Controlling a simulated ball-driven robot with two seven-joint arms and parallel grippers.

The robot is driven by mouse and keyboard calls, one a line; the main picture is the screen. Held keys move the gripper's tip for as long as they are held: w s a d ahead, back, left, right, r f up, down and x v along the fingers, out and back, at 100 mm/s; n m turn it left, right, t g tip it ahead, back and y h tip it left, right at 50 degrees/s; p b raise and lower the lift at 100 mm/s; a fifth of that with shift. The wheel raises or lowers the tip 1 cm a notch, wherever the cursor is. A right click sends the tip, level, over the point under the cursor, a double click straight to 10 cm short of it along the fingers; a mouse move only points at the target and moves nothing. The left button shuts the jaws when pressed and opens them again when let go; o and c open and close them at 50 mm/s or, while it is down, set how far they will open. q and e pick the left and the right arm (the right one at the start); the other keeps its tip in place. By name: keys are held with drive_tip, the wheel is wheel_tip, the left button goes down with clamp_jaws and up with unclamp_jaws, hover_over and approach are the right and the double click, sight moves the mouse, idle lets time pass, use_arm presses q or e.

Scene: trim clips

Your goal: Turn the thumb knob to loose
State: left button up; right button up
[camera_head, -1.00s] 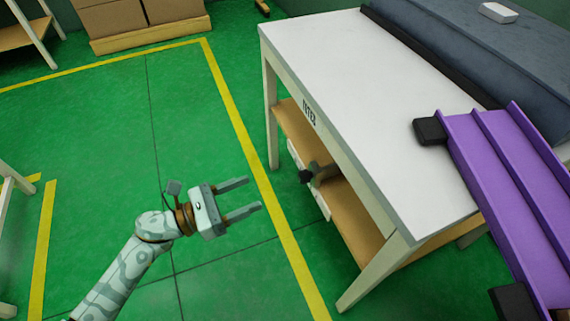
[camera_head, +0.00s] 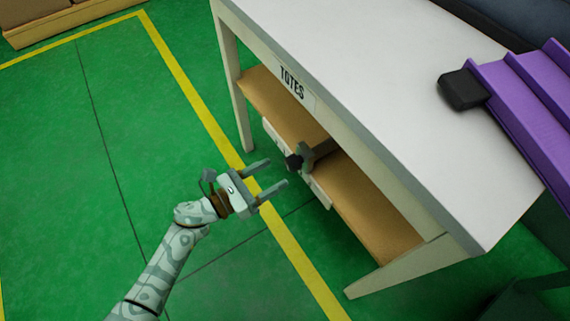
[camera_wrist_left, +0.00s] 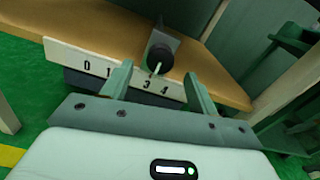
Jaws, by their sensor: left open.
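The thumb knob (camera_head: 293,162) is small and black, on a grey bracket (camera_head: 318,153) at the front of the table's lower wooden shelf. In the left wrist view the knob (camera_wrist_left: 159,57) has a pale pointer line aimed downward, near the 3 of a white number strip (camera_wrist_left: 75,58). My left gripper (camera_head: 278,172) is open and empty, a short gap in front of the knob. In the wrist view its fingers (camera_wrist_left: 159,85) stand below and to either side of the knob. My right gripper is not in view.
The white table (camera_head: 350,60) has a "TOTES" label (camera_head: 292,82) on its front edge, above the shelf (camera_head: 365,200). A purple ramp (camera_head: 530,95) with a black end block (camera_head: 462,90) lies at the right. Green floor with yellow lines is clear at the left.

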sight(288, 165)
use_arm(q)
drive_tip(key=b+x, duration=0.1)
drive_tip(key=x, duration=0.3)
drive_tip(key=shift+d+f, duration=0.1)
drive_tip(key=shift+f, duration=0.05)
drive_tip(key=shift+w+d, duration=0.25)
drive_tip(key=shift+d, duration=0.05)
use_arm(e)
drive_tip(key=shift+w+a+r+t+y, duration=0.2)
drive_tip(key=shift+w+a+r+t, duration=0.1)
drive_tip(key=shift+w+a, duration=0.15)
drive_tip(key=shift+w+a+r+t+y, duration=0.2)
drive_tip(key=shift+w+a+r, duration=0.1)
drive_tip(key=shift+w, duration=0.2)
use_arm(q)
drive_tip(key=c, duration=1)
